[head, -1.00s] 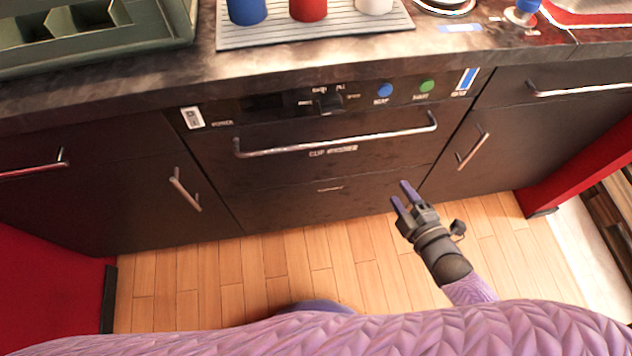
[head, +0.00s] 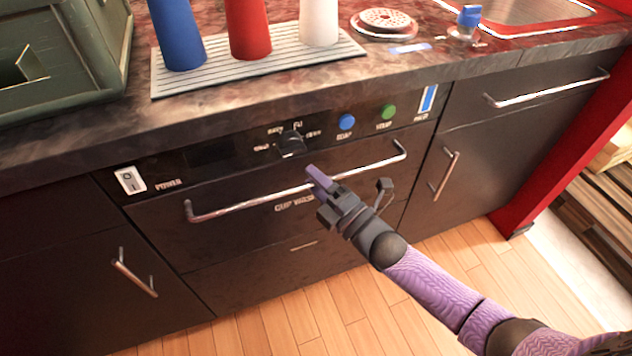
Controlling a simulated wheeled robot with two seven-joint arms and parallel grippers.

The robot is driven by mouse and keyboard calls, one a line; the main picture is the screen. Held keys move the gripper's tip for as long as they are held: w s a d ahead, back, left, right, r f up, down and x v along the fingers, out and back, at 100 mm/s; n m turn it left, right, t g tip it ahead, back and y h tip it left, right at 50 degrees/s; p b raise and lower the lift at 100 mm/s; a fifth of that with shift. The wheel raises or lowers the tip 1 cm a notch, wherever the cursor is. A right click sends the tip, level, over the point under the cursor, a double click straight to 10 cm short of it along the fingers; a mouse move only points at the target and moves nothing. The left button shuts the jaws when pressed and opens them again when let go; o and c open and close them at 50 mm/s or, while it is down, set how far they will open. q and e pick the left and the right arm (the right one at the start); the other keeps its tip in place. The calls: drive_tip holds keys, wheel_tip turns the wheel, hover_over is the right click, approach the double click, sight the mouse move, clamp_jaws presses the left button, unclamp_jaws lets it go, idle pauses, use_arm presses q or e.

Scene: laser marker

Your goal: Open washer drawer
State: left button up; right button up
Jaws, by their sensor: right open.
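The washer (head: 250,221) is a dark front panel built in under the counter, labelled as a cup washer. Its drawer is shut flush with the cabinets. A long silver handle bar (head: 240,207) runs across the top of the drawer. My right gripper (head: 314,176) is open and empty, in front of the handle's middle, with its fingers pointing up and left toward the panel. It hides part of the handle and label; I cannot tell whether it touches the bar. My left gripper is not in view.
Above the handle are a power switch (head: 130,180), a black knob (head: 291,144), a blue button (head: 346,122) and a green button (head: 389,111). Cups stand on a ribbed tray (head: 270,78) on the counter. Cabinets with handles flank the washer. The wooden floor (head: 300,325) in front is clear.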

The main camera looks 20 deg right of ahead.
clamp_jaws()
idle(0.3)
idle(1.1)
